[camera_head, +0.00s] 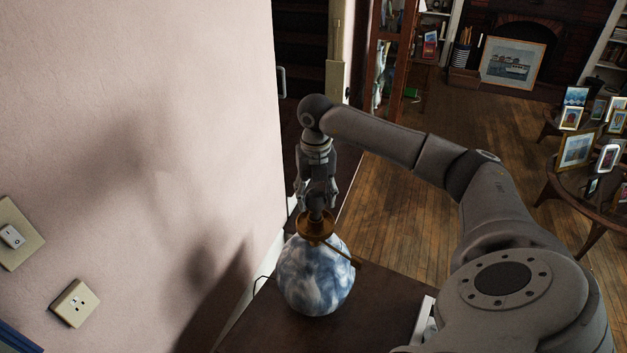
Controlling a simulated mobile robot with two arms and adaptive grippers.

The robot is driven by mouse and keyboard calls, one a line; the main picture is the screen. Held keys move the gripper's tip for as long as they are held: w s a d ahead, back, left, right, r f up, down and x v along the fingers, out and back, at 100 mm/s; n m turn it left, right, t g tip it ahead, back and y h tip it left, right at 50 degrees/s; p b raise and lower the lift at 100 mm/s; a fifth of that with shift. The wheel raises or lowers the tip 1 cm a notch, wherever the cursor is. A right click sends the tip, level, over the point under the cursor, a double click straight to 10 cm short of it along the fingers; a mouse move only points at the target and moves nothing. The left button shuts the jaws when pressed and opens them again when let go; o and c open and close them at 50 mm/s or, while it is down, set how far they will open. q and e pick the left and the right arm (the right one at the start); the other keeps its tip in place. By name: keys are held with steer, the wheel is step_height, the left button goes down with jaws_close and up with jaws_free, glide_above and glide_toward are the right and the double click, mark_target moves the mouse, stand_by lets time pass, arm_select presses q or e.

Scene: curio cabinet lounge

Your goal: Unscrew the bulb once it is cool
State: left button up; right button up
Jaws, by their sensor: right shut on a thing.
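A lamp base (314,277), round and marbled blue and white, stands upright on a dark wooden table (375,308). A brass fitting (315,232) sits on its top. My right gripper (316,200) comes down from above and is shut on the bulb (316,214) just over the brass fitting. The bulb shows only as a small dark shape, mostly hidden by the fingers. I cannot tell whether it is lit or cool. My left gripper is not in this view.
A pink wall with a light switch (12,236) and a socket (75,303) is close on the left. A white object (424,322) lies at the table's right, partly behind my arm. Wooden floor (420,205) lies beyond. A round table (592,200) with framed pictures stands far right.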

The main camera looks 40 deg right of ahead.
steer(key=shift+c, duration=0.9)
steer(key=shift+f+n+b, duration=0.1)
steer(key=shift+n+b, duration=0.2)
steer(key=shift+n, duration=0.8)
steer(key=n+b, duration=0.1)
steer(key=n, duration=0.8)
steer(key=shift+a+n, duration=0.1)
steer(key=shift+n, duration=0.3)
steer(key=n+b, duration=0.1)
steer(key=n, duration=0.4)
steer(key=n+b, duration=0.1)
steer(key=n, duration=0.5)
steer(key=shift+s, duration=0.1)
steer(key=n, duration=0.6)
steer(key=shift+n+b, duration=0.3)
steer(key=shift+n, duration=0.1)
